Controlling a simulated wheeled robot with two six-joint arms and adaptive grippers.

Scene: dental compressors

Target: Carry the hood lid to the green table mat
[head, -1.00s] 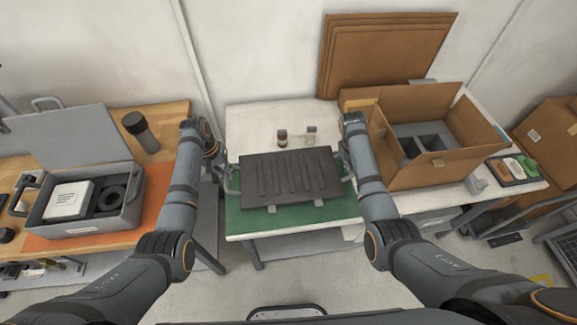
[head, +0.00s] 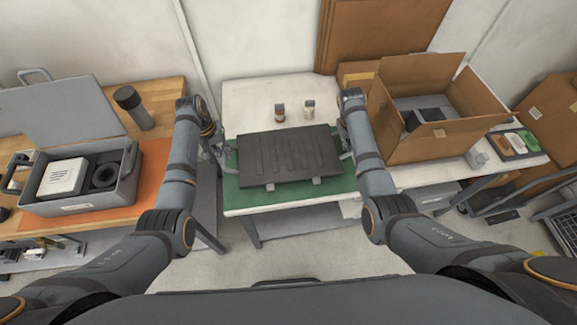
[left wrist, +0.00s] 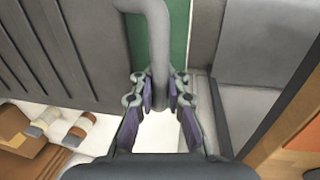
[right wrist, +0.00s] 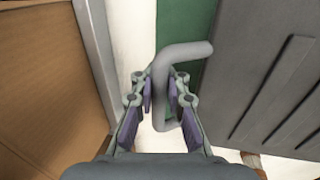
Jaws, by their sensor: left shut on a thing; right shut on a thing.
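The hood lid (head: 288,155) is a dark grey ribbed panel with a bar handle at each end. It is over the green table mat (head: 240,200) on the white table; I cannot tell whether it touches the mat. My left gripper (head: 222,150) is shut on the lid's left handle, and the grey handle bar (left wrist: 158,50) stands between its fingers in the left wrist view. My right gripper (head: 345,150) is shut on the right handle (right wrist: 185,55), seen between the fingers in the right wrist view. The lid covers much of the mat.
Two small jars (head: 280,112) stand on the white table (head: 245,95) behind the lid. An open cardboard box (head: 440,142) is at the right. A grey case (head: 75,190) sits on an orange mat (head: 160,195) at the left, near a dark cylinder (head: 133,108).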

